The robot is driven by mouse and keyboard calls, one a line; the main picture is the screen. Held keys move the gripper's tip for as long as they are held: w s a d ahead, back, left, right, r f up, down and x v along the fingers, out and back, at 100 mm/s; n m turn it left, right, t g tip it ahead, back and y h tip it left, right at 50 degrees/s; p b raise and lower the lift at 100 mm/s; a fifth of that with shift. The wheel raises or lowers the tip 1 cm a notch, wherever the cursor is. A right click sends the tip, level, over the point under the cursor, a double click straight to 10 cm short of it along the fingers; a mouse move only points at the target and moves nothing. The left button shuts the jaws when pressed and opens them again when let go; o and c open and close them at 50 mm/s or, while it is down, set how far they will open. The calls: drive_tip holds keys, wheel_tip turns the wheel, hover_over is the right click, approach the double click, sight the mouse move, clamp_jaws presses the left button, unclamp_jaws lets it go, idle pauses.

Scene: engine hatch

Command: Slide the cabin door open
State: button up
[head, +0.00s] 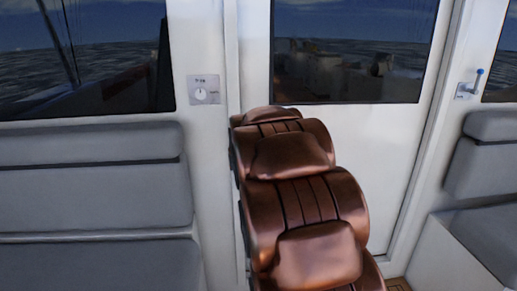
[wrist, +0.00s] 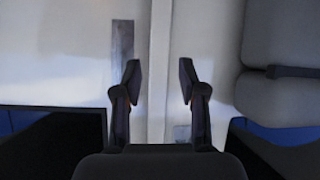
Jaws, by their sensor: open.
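The white cabin door (head: 360,150) stands in the middle of the head view, with a dark window (head: 350,60) in its upper half. It looks closed against its frame. In the wrist view, which is upside down, the door panel (wrist: 60,50) is on the left. A tall narrow grey plate (wrist: 122,42) is on it, perhaps a recessed handle. My gripper (wrist: 160,72) is open and empty, its fingers either side of the seam between door and wall. The left finger is just below the plate in the picture. The gap to the door is unclear. The head view does not show the gripper.
Grey benches stand at left (head: 90,185) and right (head: 485,165). A small panel (head: 204,90) is on the left wall. A blue-tipped lever (head: 474,84) is right of the door.

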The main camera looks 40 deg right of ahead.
drive_tip(key=shift+w+d+t+h+b, duration=0.25)
drive_tip(key=shift+w+d+t+b, duration=0.65)
drive_tip(key=shift+w+d, duration=1.65)
drive_tip(key=shift+w+d+t+h+b, duration=0.2)
drive_tip(key=shift+w+d+t+b, duration=0.75)
drive_tip(key=shift+d, duration=2.75)
drive_tip(key=shift+w+d+t+h+b, duration=0.3)
drive_tip(key=shift+w+d+t, duration=1.05)
drive_tip(key=shift+w+d, duration=1.4)
drive_tip(key=shift+s+d, duration=0.35)
drive_tip(key=shift+c, duration=0.3)
clamp_jaws()
